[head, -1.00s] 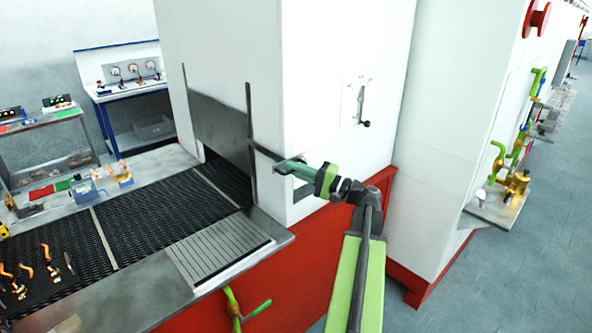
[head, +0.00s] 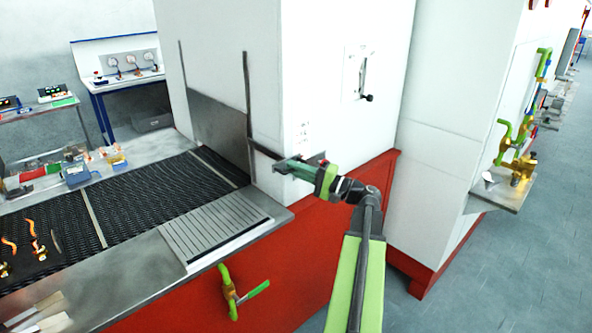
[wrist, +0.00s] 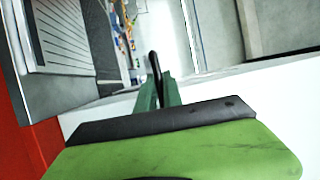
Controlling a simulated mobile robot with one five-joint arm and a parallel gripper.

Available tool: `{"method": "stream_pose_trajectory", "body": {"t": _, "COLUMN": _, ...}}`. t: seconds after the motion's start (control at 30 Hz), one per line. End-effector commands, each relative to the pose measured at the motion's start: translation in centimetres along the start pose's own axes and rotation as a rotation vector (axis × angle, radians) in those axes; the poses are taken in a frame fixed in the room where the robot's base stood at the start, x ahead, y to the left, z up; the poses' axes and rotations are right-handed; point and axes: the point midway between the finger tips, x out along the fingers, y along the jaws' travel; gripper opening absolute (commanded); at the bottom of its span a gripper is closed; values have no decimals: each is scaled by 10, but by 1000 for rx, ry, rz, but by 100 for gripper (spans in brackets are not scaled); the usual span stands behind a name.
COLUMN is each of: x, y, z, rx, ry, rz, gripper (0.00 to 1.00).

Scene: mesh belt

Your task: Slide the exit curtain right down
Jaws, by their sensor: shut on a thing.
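The exit curtain (head: 218,122) is a grey metal plate between two upright dark rails on the white oven's front. Its lower edge is down close to the black mesh belt (head: 150,200), and I see no clear gap under it. A dark handle bar (head: 262,151) runs from the curtain's right side, past the rail, to my gripper (head: 284,166). In the wrist view the dark handle (wrist: 154,64) stands between the green fingers of my gripper (wrist: 158,92), which are shut on it. The fingers hide part of the bar.
The white oven wall (head: 320,80) is close beside my gripper, with a small lever (head: 363,85) higher up. A slatted plate (head: 215,226) lies in front of the belt. A green-handled valve (head: 230,292) juts from the red base.

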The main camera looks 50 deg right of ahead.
Motion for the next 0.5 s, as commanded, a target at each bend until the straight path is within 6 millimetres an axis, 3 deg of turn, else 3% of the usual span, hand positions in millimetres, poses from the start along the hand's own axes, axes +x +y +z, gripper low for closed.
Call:
{"method": "stream_pose_trajectory", "body": {"t": 0.07, "x": 0, "y": 4, "z": 1, "rx": -1, "ry": -4, "rz": 14, "gripper": 0}}
{"method": "stream_pose_trajectory", "body": {"t": 0.1, "x": -1, "y": 4, "z": 2, "rx": -1, "ry": -4, "rz": 14, "gripper": 13}}
{"method": "stream_pose_trajectory", "body": {"t": 0.23, "x": 0, "y": 4, "z": 1, "rx": -1, "ry": -3, "rz": 13, "gripper": 30}}
{"method": "stream_pose_trajectory", "body": {"t": 0.5, "x": 0, "y": 3, "z": 1, "rx": -1, "ry": -2, "rz": 10, "gripper": 32}}
